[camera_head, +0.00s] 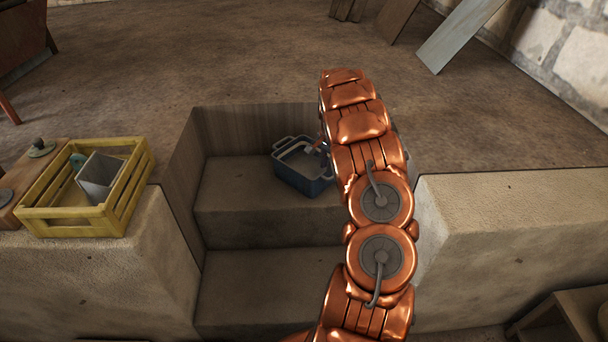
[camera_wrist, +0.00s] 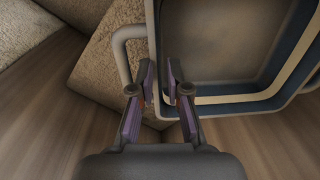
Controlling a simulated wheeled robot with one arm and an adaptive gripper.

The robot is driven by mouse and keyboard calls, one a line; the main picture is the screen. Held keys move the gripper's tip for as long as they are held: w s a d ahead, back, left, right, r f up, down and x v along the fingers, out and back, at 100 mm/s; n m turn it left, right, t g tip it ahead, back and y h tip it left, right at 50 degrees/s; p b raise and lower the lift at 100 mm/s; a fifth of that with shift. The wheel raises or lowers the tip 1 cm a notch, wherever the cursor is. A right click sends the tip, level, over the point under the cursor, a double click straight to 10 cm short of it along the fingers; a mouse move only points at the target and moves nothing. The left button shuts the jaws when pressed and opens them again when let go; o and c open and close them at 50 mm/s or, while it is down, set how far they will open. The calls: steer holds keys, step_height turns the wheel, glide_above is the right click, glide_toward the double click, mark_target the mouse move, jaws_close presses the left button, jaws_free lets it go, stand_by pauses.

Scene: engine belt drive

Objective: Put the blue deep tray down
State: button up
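The blue deep tray (camera_head: 307,184) is a box with a pale rim and wire-like handles, at the back of the upper step. My arm hides part of its right side. In the wrist view, the tray (camera_wrist: 212,101) fills the upper right, with one handle to the left of my fingers. My gripper (camera_wrist: 160,66) has its fingers on either side of the tray's wall near a corner, close together, and looks shut on it. In the head view the fingertips are mostly hidden by my arm. I cannot tell whether the tray's bottom touches the step.
The upper step (camera_head: 238,216) has bare room left of and in front of the tray, with a lower step (camera_head: 262,285) below. Side walls and a back riser enclose the recess. A yellow crate (camera_head: 82,222) holding a grey block (camera_head: 99,176) stands on the left ledge. The right ledge (camera_head: 510,205) is clear.

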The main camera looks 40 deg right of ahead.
mark_target(327, 182)
steer(key=shift+d+f, duration=0.15)
steer(key=shift+f, duration=1.1)
steer(key=shift+d+f, duration=0.1)
steer(key=shift+f, duration=1.15)
steer(key=shift+c, duration=0.4)
jaws_close()
